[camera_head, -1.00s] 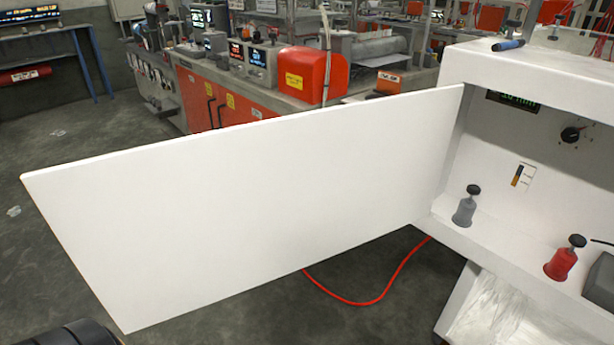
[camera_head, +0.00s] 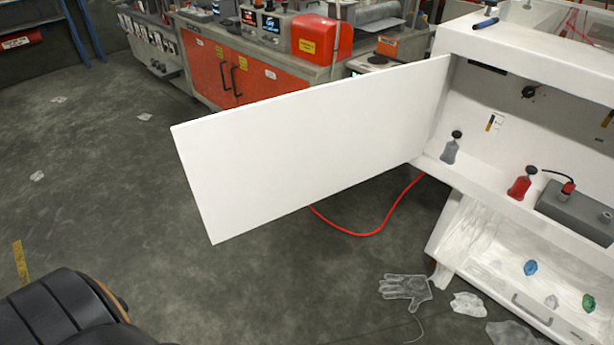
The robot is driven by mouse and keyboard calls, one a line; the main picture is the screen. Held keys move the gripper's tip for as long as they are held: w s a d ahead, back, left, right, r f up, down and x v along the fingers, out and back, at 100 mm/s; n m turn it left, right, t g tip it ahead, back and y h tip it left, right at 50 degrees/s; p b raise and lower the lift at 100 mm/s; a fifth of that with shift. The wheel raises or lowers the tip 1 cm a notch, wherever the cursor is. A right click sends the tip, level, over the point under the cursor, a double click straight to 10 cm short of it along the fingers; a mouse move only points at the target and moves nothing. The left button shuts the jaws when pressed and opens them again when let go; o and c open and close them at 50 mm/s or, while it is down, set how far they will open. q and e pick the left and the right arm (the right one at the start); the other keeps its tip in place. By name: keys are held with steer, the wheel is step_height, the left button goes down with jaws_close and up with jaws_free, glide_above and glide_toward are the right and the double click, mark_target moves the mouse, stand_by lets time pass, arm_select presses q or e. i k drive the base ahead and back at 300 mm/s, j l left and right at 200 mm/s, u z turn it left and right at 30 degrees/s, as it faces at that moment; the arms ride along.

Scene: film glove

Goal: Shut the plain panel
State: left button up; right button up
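The plain white panel (camera_head: 310,145) stands wide open, hinged at the left edge of the white cabinet (camera_head: 465,45) and reaching out to the left. Its free edge hangs in the air above the floor. A black ribbed part (camera_head: 65,310) of my own arm shows at the lower left, well short of the panel and not touching it. Neither gripper's fingers show in the head view.
In the cabinet stand a grey bottle (camera_head: 450,150), a red bottle (camera_head: 521,185) and a grey box (camera_head: 578,212). Below are an open drawer (camera_head: 535,312) and a clear glove (camera_head: 405,289) on the floor. A red hose (camera_head: 385,222) runs under the panel. Floor at left is mostly clear.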

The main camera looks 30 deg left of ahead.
mark_target(248, 167)
steer(key=k+z, duration=0.15)
steer(key=z, duration=0.3)
steer(key=k+z, duration=0.15)
steer(key=z, duration=0.3)
steer(key=k+l+z, duration=0.1)
steer(key=z, duration=0.35)
steer(key=j, duration=0.45)
steer(key=k+j, duration=0.15)
steer(key=j, duration=0.8)
steer(key=k+j+z, duration=0.1)
steer(key=j, duration=0.35)
steer(key=k+j, duration=0.1)
steer(key=j, duration=0.35)
steer(key=k+j, duration=0.1)
steer(key=j, duration=0.35)
